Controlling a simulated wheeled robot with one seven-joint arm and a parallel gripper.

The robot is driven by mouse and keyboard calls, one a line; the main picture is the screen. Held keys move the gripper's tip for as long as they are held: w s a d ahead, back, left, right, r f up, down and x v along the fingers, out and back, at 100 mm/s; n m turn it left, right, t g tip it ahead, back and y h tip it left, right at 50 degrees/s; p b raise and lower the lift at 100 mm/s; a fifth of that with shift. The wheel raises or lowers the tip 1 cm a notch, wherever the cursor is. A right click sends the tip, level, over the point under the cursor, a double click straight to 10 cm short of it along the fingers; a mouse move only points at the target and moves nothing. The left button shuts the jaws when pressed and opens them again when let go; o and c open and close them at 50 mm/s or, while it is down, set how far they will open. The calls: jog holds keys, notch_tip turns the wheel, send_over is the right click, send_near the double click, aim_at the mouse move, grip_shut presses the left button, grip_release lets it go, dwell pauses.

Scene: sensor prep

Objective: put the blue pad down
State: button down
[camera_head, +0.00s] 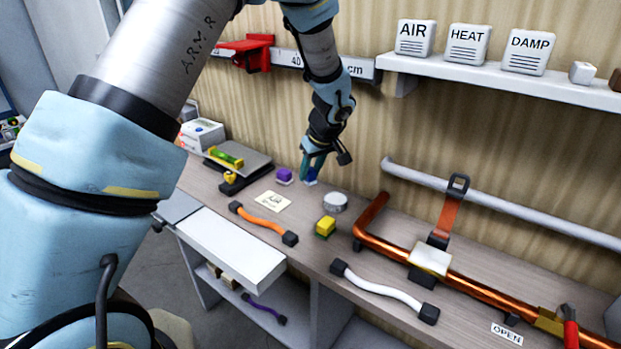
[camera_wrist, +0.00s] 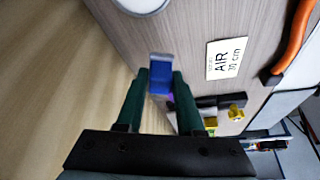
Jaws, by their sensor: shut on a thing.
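The blue pad (camera_wrist: 160,78) is a small block with a paler end, held between the two dark green fingertips in the wrist view. In the head view only a little of the blue pad (camera_head: 311,181) shows below the fingers. My gripper (camera_head: 312,168) is shut on it and points down near the back of the workbench. The pad is low, close to the bench top; I cannot tell whether it touches. In the wrist view my gripper (camera_wrist: 160,82) spans the pad from both sides.
A round grey-white disc (camera_head: 335,202) and a yellow block (camera_head: 325,227) are nearer the front. A paper note (camera_head: 272,201) and an orange cable (camera_head: 262,223) lie left. A copper pipe (camera_head: 480,291) runs at right.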

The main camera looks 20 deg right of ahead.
aim_at(310, 181)
jog(key=shift+f+p, duration=0.3)
jog(key=shift+f, duration=1.25)
jog(key=shift+f, duration=0.15)
jog(key=c, duration=0.5)
grip_release()
jog(key=shift+c, duration=0.2)
